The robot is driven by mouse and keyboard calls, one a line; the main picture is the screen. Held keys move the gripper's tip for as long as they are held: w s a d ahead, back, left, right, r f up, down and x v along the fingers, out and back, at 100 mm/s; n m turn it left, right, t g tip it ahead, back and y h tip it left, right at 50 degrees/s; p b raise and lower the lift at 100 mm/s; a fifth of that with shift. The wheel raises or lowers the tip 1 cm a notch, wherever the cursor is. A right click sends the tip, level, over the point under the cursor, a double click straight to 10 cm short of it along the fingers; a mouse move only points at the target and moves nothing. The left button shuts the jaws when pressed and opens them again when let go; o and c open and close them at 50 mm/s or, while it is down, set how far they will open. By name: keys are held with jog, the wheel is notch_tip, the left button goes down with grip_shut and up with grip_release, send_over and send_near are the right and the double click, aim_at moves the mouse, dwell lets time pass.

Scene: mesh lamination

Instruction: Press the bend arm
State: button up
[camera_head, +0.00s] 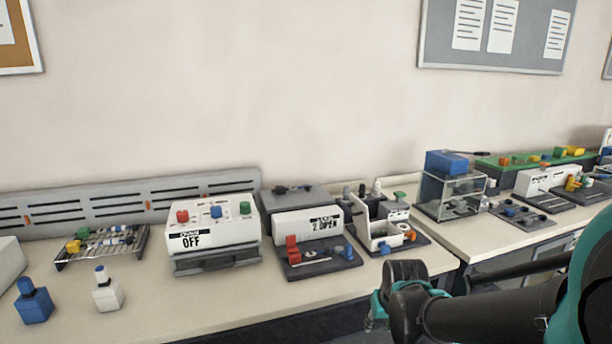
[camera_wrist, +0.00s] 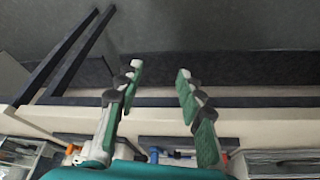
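My gripper (camera_wrist: 158,82) is open and empty in the wrist view, its two green-padded fingers spread apart. It is over the front edge of the bench, with dark floor beyond the fingertips. In the head view my arm reaches in from the right; the fingers are mostly hidden there. No part is clearly recognisable as the bend arm. Candidate stations are a dark-based one with a red block and a white panel reading "2 OPEN" (camera_head: 310,222), and a white bracket-like fixture (camera_head: 378,228) with blue and orange parts. My gripper touches neither.
A white control box marked OFF (camera_head: 212,230) has red, blue and green buttons. A wire rack (camera_head: 102,243), a blue bottle (camera_head: 33,303) and a white bottle (camera_head: 107,292) stand left. A clear case (camera_head: 450,193) stands right. The front bench strip is mostly clear.

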jog(key=shift+c, duration=0.6)
jog(key=shift+w+r, duration=0.15)
jog(key=shift+w, duration=0.05)
jog(key=shift+c, duration=1.2)
jog(key=w+a+r+m, duration=0.1)
jog(key=w+r, duration=0.1)
jog(key=w, duration=0.2)
jog(key=w+a+r+m+h, duration=0.1)
jog(key=w+a+r+m, duration=0.1)
jog(key=w+r, duration=0.1)
jog(key=w+a+r+m+g, duration=0.1)
jog(key=w+a+r+m, duration=0.1)
jog(key=w, duration=0.3)
jog(key=shift+w+a+r+h, duration=0.1)
jog(key=shift+w+r+h, duration=0.15)
jog(key=shift+r, duration=0.45)
grip_shut()
jog(key=w+a+r+m+h, duration=0.2)
jog(key=w+a+r+m, duration=0.3)
jog(key=w+a+r, duration=0.2)
jog(key=shift+w+a, duration=0.55)
jog(key=shift+w, duration=0.2)
